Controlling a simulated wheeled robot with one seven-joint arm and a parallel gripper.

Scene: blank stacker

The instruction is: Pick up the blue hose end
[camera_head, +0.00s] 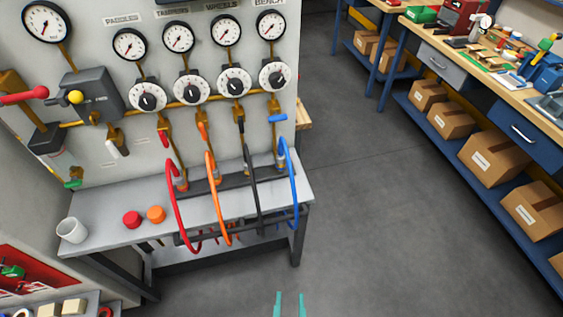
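The blue hose (295,180) is the rightmost of the coloured hoses at the panel bench. It arcs from near the panel's lower right, out to the right and down past the bench's front edge. Its upper part is close to the fitting under the blue valve handle (278,118). I cannot tell exactly where its free end is or whether it is attached. My gripper (290,304) shows at the bottom edge as two teal fingertips, apart, with only floor between them. It is well in front of the bench and apart from the hose.
Red (172,205), orange (212,185) and black (251,180) hoses hang left of the blue one. The grey bench (110,217) carries a white cup (72,230) and red and orange caps. Open floor (380,230) lies right, before a blue shelf with boxes.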

